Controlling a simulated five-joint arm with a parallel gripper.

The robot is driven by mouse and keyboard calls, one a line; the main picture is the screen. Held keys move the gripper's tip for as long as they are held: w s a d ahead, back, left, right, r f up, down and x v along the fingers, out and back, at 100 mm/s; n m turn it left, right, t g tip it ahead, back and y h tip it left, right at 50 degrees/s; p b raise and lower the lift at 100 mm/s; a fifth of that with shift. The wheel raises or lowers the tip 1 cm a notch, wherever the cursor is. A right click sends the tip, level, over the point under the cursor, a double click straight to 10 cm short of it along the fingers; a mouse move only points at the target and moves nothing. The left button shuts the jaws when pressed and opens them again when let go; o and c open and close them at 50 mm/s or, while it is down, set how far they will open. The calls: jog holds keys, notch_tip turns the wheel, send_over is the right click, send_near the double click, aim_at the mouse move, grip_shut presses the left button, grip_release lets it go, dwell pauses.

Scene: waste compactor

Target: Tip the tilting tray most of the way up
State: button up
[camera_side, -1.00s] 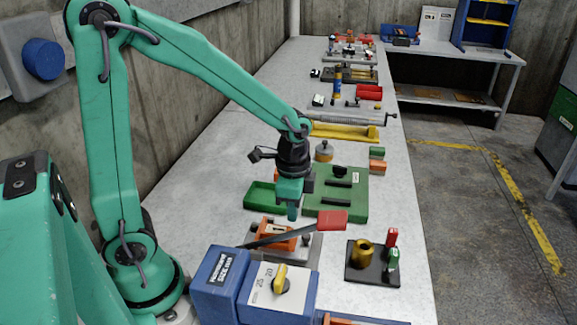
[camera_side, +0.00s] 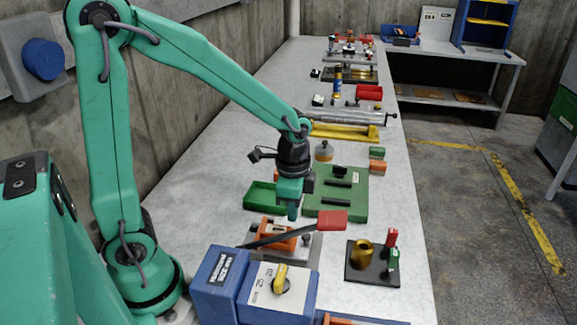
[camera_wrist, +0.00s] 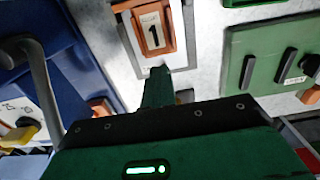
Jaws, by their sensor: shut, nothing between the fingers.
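An orange tray-like part (camera_side: 283,238) sits on a grey base plate (camera_side: 312,252) in the side view. A dark bar with a red end (camera_side: 332,220) slants up across it. In the wrist view the orange part (camera_wrist: 152,28) frames a white card marked 1. I cannot tell for certain that this is the tilting tray, nor its exact tilt. A shallow green tray (camera_side: 257,198) lies flat behind it. My gripper (camera_side: 292,215) is shut and empty, pointing down just behind the orange part. In the wrist view its closed tip (camera_wrist: 158,72) shows just below the part; contact is unclear.
A green board with black bars (camera_side: 350,187) lies behind to the right. A blue box with a yellow knob (camera_side: 279,285) stands in front. A black plate with a brass cup (camera_side: 362,252) is at right. Bare bench (camera_side: 390,190) runs along the right edge.

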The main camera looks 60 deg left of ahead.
jog(key=o, duration=0.9)
jog(key=shift+c, duration=0.2)
jog(key=shift+r, duration=0.1)
notch_tip(320, 180, up, 8)
jog(key=shift+f, duration=0.2)
